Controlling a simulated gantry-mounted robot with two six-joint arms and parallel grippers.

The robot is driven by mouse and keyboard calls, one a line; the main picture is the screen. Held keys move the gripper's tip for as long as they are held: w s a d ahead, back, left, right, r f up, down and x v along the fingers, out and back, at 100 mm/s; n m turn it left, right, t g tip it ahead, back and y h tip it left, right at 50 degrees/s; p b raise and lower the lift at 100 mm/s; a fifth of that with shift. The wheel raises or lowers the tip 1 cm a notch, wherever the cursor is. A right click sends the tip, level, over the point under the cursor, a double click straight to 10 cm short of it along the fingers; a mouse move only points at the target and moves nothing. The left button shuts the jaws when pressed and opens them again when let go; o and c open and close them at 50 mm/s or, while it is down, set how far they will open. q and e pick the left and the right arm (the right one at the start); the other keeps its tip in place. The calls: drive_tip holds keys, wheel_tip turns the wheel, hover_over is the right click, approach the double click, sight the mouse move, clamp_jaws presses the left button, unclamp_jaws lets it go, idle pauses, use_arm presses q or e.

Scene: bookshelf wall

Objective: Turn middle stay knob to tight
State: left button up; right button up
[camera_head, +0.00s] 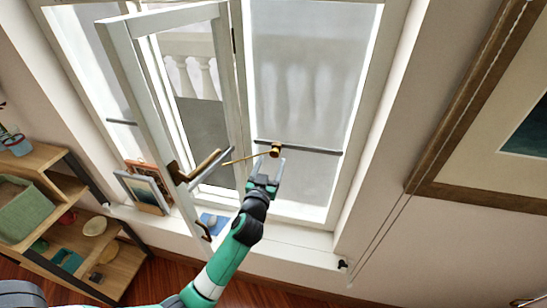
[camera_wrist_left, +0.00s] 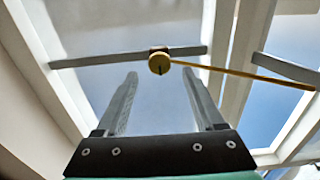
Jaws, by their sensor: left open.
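The brass stay knob (camera_head: 275,149) is a small round knob at the end of a thin brass stay rod (camera_head: 240,159), in front of the grey bar across the right window pane. The rod runs left toward the open white sash (camera_head: 150,110). My left gripper (camera_head: 270,166) is just below the knob, open and empty. In the left wrist view the knob (camera_wrist_left: 159,64) shows beyond and between the two grey fingertips (camera_wrist_left: 160,75). I cannot tell the exact gap or whether they touch. No mark on the knob's turn is readable. My right gripper is out of view.
A brass window handle (camera_head: 203,166) juts from the open sash, left of my left gripper. Framed pictures (camera_head: 144,192) and a blue item (camera_head: 213,223) stand near the sill. Wooden shelves (camera_head: 70,240) are at left. The wall right of the window has a big frame (camera_head: 460,100).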

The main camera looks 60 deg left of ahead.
sight(274, 154)
use_arm(q)
drive_tip(key=shift+x, duration=2)
clamp_jaws()
